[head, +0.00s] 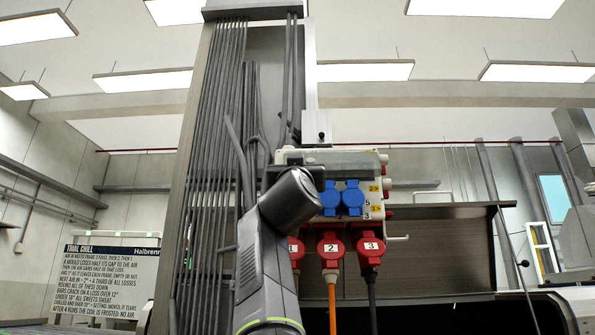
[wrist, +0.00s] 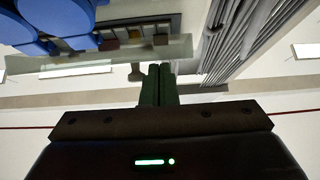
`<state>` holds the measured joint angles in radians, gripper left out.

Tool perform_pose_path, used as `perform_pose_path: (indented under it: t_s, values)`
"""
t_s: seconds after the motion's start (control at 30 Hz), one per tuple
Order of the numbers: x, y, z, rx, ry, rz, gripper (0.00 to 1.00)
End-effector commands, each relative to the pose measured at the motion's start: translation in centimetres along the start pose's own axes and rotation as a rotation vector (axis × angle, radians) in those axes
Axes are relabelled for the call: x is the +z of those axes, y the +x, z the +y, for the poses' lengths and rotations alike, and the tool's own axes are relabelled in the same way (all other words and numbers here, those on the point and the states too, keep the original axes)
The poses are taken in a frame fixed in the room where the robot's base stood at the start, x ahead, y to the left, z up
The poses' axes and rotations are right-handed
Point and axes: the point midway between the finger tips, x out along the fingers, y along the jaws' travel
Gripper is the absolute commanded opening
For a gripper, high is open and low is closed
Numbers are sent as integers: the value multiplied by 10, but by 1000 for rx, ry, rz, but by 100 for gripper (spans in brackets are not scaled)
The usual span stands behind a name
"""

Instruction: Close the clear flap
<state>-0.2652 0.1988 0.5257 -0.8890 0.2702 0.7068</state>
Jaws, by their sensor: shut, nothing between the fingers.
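The clear flap (head: 345,161) is a see-through pane at the top of the socket box (head: 374,212), above two blue socket covers (head: 342,198). It looks raised, sticking out from the box. In the wrist view, which looks upside down, the flap (wrist: 115,57) is a pale strip crossing in front of a row of small switches (wrist: 134,37). My gripper (wrist: 157,70) is shut and empty, its dark green fingertips close to the flap's edge near one end. I cannot tell whether they touch. In the head view my own arm hides the fingers.
Red plugs (head: 331,252) with hanging cables fill the box's lower part. A tall grey column with vertical conduits (head: 215,120) stands left of the box. A grey hood (head: 445,240) lies behind and to the right. A sign (head: 110,275) hangs at far left.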

Motion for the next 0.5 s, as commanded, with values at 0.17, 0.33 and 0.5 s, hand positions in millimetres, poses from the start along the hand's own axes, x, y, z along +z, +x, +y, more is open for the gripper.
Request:
perform_pose_path:
  t_s: [0.17, 0.33, 0.5]
  values:
    - [18, -1, 0, 0, 0, -1, 0]
    - [29, 3, 0, 0, -1, -1, 0]
    - [37, 6, 0, 1, 0, 0, 0]
